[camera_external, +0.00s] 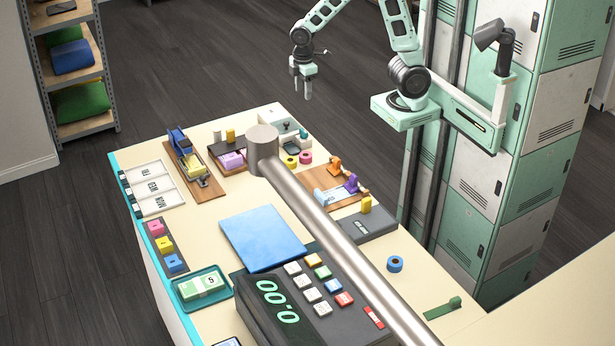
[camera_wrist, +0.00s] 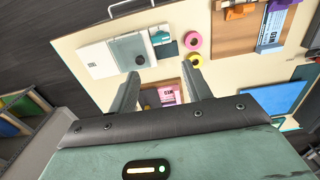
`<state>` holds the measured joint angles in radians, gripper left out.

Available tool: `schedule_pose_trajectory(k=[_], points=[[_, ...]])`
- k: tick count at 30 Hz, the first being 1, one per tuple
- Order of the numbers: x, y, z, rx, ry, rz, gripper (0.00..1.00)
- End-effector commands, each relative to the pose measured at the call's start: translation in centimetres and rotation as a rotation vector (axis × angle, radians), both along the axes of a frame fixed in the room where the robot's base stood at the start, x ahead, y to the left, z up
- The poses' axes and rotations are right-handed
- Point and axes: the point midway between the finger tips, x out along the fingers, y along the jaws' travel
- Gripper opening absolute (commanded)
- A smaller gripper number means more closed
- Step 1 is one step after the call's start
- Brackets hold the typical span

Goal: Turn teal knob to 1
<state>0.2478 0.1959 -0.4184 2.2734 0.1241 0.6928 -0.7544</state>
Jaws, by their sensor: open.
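My gripper (camera_external: 303,94) is open and empty, pointing down above the far end of the table in the external view. Its two fingers (camera_wrist: 161,72) are spread apart in the wrist view. A pale box (camera_external: 286,128) with small teal and dark parts sits at the table's far edge. It seems to be the white and grey-green unit (camera_wrist: 104,58) in the wrist view, with a dark round spot (camera_wrist: 139,60) and a small teal panel (camera_wrist: 162,38) beside it. The fingers are apart from it. I cannot make out the teal knob or its number marks clearly.
Pink (camera_wrist: 193,39) and yellow (camera_wrist: 195,56) rings lie near the unit. A pink block (camera_wrist: 168,94) shows between the fingers. A blue pad (camera_external: 262,238) and a register (camera_external: 300,300) stand nearer.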

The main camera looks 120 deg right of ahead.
Motion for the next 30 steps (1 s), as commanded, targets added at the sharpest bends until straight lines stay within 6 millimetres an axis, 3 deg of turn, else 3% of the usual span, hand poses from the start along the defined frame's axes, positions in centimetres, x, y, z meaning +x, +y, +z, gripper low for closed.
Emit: schedule_pose_trajectory(k=[18,24,30], points=[[-0.1,0.1,-12.6,0.002,0.005,-0.003,0.49],[-0.1,0.1,-15.1,0.001,0.003,-0.002,0.49],[0.0,0.1,-16.0,0.000,0.001,0.001,0.49]])
